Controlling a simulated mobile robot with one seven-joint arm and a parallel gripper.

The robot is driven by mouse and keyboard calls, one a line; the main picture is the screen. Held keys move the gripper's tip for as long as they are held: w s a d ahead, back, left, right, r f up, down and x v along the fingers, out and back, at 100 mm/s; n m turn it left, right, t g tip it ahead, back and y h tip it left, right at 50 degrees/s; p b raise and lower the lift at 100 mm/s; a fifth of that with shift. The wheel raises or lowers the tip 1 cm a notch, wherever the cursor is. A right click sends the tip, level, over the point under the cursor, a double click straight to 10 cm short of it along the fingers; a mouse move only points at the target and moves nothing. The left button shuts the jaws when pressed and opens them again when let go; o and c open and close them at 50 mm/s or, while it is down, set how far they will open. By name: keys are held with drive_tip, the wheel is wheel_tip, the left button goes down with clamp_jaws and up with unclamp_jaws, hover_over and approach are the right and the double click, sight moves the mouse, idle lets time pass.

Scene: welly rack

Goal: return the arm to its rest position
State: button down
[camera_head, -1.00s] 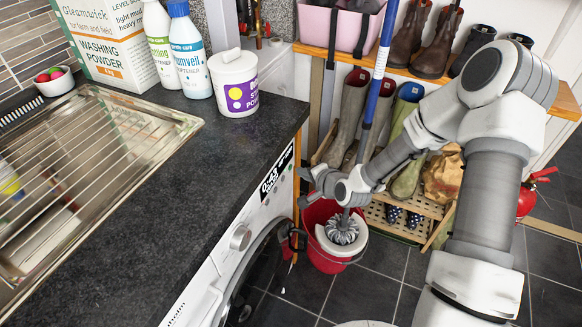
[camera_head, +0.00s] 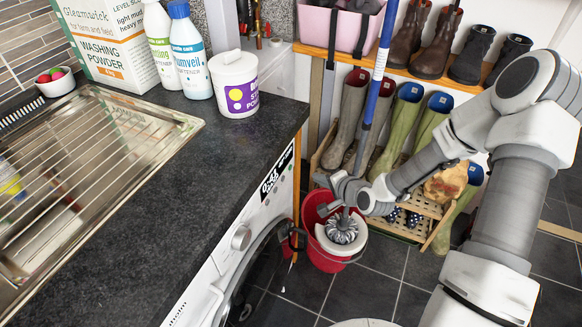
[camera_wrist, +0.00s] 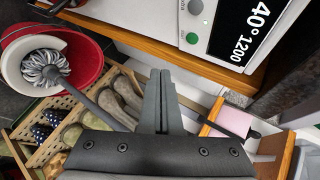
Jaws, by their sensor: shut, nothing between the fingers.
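My gripper (camera_head: 328,194) is shut and empty. In the head view it hangs above the red bucket (camera_head: 323,262), in front of the boot rack. In the wrist view the two fingers (camera_wrist: 160,102) lie together with nothing between them. A mop with a grey head (camera_head: 342,229) stands in the bucket, its blue and white handle (camera_head: 373,95) rising behind my gripper. The mop head also shows in the wrist view (camera_wrist: 45,68), left of the fingers. I cannot tell whether my gripper touches the handle. My arm reaches in from the right.
A black worktop (camera_head: 235,150) with a steel sink stands left, above a washing machine (camera_head: 240,238). The wooden rack (camera_head: 440,212) holds several wellies; brown boots stand on the shelf (camera_head: 470,82) above. Dark floor tiles (camera_head: 365,293) are clear in front.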

drive_tip(key=shift+r, duration=0.1)
idle(0.5)
drive_tip(key=s+d+r+n+g+h+p, duration=0.1)
drive_tip(key=s+d+r+n+h+p, duration=0.15)
drive_tip(key=r, duration=0.55)
drive_tip(key=s+d+r+n+g+h+p, duration=0.1)
drive_tip(key=s+d+r+n+h+p, duration=0.2)
drive_tip(key=r, duration=0.6)
drive_tip(key=s+d+r+n+g+h+p, duration=0.1)
drive_tip(key=s+d+r+n, duration=0.2)
drive_tip(key=r, duration=0.5)
drive_tip(key=s+r+n+g+p, duration=0.1)
drive_tip(key=s+r+p, duration=0.4)
drive_tip(key=s+r, duration=1.1)
drive_tip(key=s, duration=0.3)
drive_tip(key=shift+d, duration=0.4)
drive_tip(key=shift+a+n, duration=0.2)
drive_tip(key=shift+n, duration=0.15)
